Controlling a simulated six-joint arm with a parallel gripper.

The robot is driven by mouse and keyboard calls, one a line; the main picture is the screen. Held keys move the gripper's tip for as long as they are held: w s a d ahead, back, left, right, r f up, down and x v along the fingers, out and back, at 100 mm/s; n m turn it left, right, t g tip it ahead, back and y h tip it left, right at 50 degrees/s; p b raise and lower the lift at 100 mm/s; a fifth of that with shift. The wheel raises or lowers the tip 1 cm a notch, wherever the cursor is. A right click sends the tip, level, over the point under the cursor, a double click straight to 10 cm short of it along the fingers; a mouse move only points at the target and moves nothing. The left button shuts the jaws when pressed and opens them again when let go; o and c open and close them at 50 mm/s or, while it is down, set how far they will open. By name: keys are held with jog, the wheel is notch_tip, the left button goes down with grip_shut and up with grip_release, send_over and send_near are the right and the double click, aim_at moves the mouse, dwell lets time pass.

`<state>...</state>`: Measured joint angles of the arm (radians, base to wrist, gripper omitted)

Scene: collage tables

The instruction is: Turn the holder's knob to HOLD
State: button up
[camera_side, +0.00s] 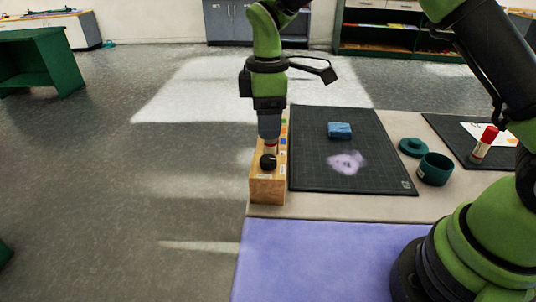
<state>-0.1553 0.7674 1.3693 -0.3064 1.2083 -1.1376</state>
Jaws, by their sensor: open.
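The holder (267,190) is a long wooden block along the left edge of the table, with its near end facing the camera. Its black round knob (268,161) is on top near that end. The knob's setting and the labels are too small to read. My gripper (270,138) points straight down over the holder, just behind the knob in the picture. It is open.
A dark cutting mat (310,170) lies right of the holder, with a blue block (340,130) and a pale purple smudge (345,162). Farther right are a green cup (434,170), its lid (412,147) and a red-capped marker (484,145) standing upright.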

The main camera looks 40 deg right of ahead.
aim_at(268, 158)
notch_tip(268, 158, down, 8)
jog(key=shift+s+a+f, duration=0.1)
jog(key=shift+s+f, duration=0.05)
jog(key=shift+f, duration=0.1)
jog(key=c, duration=0.9)
